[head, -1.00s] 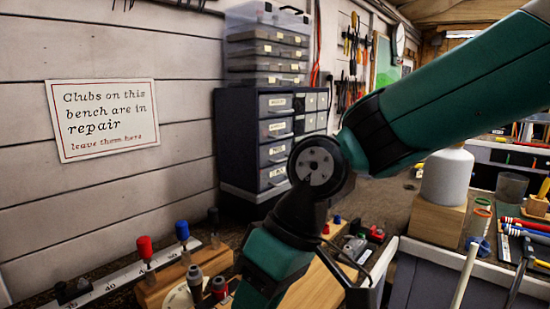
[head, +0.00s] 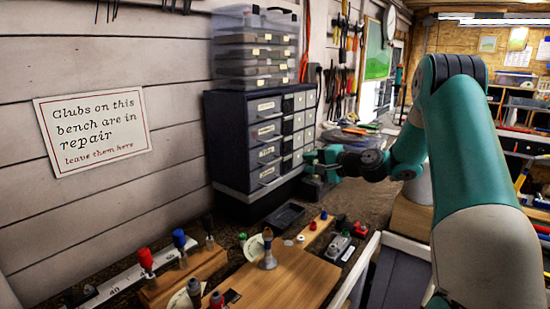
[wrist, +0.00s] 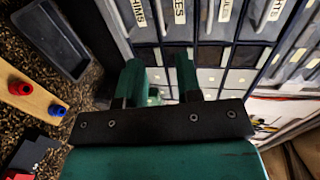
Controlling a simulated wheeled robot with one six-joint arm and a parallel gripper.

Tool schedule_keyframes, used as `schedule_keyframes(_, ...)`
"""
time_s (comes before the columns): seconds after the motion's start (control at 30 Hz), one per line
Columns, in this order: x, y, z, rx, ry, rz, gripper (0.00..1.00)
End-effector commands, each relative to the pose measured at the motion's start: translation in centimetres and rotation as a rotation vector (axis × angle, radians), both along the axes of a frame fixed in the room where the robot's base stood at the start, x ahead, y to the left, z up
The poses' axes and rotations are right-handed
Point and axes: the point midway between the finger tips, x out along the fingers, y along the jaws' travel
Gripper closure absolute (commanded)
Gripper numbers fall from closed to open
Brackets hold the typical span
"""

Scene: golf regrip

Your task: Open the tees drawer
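My gripper (head: 314,160) is at the cabinet's right side, close to the lower drawers. In the wrist view my gripper (wrist: 160,72) has its two green fingers apart with nothing between them, in front of the drawer faces (wrist: 178,32).
A clear-lidded organiser (head: 256,45) sits on top of the cabinet. A black tray (head: 284,216) lies on the bench in front of it. A wooden board (head: 285,275) and red and blue knobbed tools (head: 146,260) stand nearer.

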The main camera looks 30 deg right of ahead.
Motion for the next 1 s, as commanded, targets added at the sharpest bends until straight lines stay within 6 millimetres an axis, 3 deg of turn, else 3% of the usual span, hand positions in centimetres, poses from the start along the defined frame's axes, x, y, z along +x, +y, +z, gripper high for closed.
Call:
schedule_keyframes(0.3,6.9,2.8,-1.1,-0.001,0.001,0.007,0.68)
schedule_keyframes(0.5,10.3,4.0,-2.0,-0.002,0.0,0.006,0.68)
schedule_keyframes(0.7,12.1,4.5,-2.6,-0.004,0.001,0.004,0.68)
schedule_keyframes(1.0,12.4,4.6,-2.8,-0.003,0.001,0.002,0.68)
